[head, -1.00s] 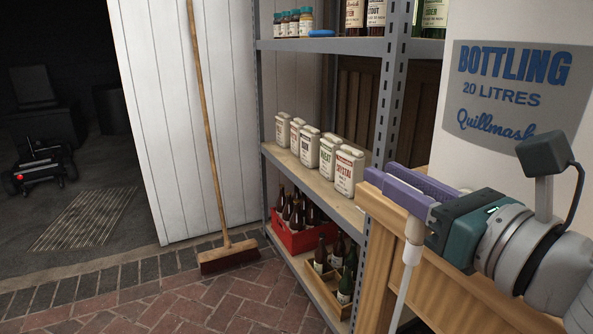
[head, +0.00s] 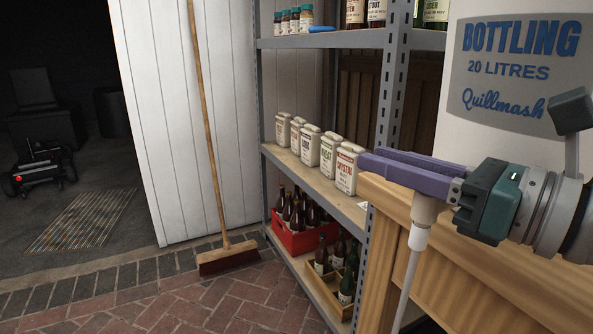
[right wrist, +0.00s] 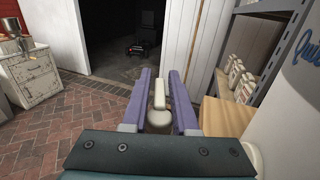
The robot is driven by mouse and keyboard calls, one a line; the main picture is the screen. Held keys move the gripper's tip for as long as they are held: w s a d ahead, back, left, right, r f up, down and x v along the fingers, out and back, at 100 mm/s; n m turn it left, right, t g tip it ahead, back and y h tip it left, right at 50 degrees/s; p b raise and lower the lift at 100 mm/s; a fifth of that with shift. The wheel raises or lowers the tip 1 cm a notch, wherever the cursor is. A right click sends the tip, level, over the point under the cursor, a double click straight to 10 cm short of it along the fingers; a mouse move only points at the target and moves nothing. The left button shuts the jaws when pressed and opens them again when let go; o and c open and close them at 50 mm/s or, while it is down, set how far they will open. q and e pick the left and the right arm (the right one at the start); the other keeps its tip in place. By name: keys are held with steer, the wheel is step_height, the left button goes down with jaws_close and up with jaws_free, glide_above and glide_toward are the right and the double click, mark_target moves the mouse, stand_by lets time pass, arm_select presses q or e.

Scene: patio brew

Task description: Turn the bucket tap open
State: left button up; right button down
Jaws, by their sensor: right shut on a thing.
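The white bottling bucket (head: 444,115) stands at the right, with a blue-lettered label. Its off-white tap (head: 424,212) shows below my right gripper's fingers, with a pale tube (head: 407,275) hanging from it. My right gripper (head: 372,160) has purple fingers and reaches in from the right, in front of the bucket. In the right wrist view the pale tap lever (right wrist: 159,95) lies between its two fingers, with a round part of the tap nearer the palm. The gripper is shut on this lever. My left gripper is not in view.
The bucket stands on a wooden bench (head: 455,275). A metal shelf (head: 345,205) behind holds white jars (head: 328,157), a red crate (head: 291,240) and a wooden crate (head: 330,290) of bottles. A broom (head: 213,150) leans on the white panel.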

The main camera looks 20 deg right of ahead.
steer(key=n+g+y+b, duration=0.2)
steer(key=y+b, duration=0.1)
steer(key=a+n+g+y+b, duration=0.1)
steer(key=y+b, duration=0.1)
steer(key=shift+s+a+n, duration=0.1)
steer(key=shift+s+n, duration=0.3)
steer(key=c, duration=0.9)
jaws_free()
step_height(320, 180, up, 20)
steer(key=p, duration=0.6)
steer(key=shift+r+p, duration=0.1)
steer(key=shift+p, duration=0.3)
